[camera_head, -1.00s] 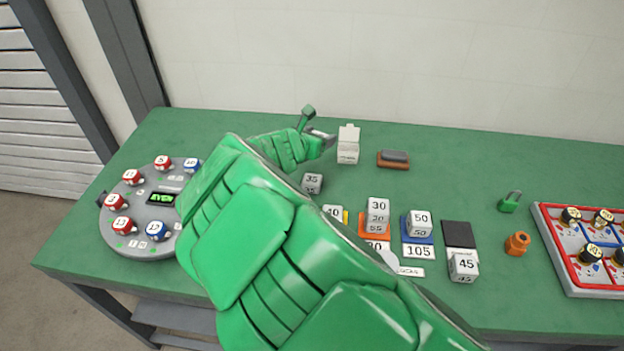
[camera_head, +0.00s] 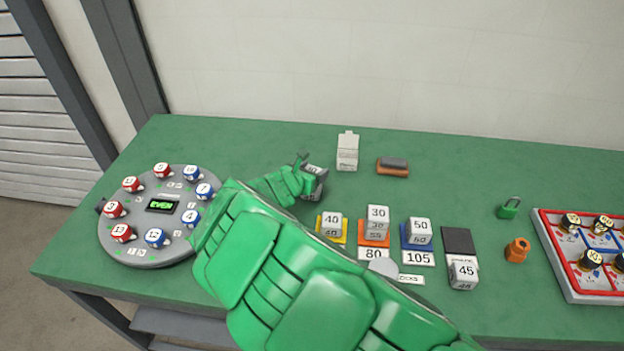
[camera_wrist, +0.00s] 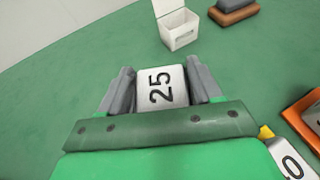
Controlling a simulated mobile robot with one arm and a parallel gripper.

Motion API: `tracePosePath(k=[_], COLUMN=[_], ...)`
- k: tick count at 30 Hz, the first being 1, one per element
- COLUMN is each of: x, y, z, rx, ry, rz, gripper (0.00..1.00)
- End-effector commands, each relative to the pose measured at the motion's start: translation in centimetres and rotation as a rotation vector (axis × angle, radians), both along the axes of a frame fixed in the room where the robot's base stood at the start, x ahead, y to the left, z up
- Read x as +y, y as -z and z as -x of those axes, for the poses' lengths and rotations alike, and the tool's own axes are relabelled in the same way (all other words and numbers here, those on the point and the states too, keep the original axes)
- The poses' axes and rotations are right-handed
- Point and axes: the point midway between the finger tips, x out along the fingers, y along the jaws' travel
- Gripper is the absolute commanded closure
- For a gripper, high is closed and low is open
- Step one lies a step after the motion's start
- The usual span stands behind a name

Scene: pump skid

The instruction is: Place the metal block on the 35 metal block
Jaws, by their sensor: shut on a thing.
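My gripper (camera_head: 309,173) is shut on a pale metal block (camera_wrist: 160,88) whose top reads 25 in the wrist view. In the head view the block (camera_head: 318,186) is partly covered by my fingers, at or close to the table top. I cannot tell whether it touches. To its right, a stack on the orange pad has an upper block (camera_head: 377,214) that seems to read 30. Its lower block (camera_head: 376,235) has a small number, maybe 35 or 55. A 40 block (camera_head: 331,221) is on the yellow pad, and a 50 block (camera_head: 420,227) on the blue pad.
Cards reading 80 (camera_head: 373,254) and 105 (camera_head: 418,259) lie in front of the pads. A 45 block (camera_head: 463,272) is by a black pad (camera_head: 458,240). A white box (camera_head: 347,152) and brown-based block (camera_head: 393,167) stand behind. A round dial (camera_head: 150,230) is left.

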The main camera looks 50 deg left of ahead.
Motion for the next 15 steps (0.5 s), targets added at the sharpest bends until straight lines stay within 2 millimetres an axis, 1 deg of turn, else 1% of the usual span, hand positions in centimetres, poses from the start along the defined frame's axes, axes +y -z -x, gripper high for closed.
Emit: tracePosePath(k=[9,15], x=[0.0,0.1], y=[2.9,3.2], z=[0.1,0.1], rx=[0.0,0.0], ry=[-0.002,-0.001], rz=[0.0,-0.003], gripper=[0.74,0.74])
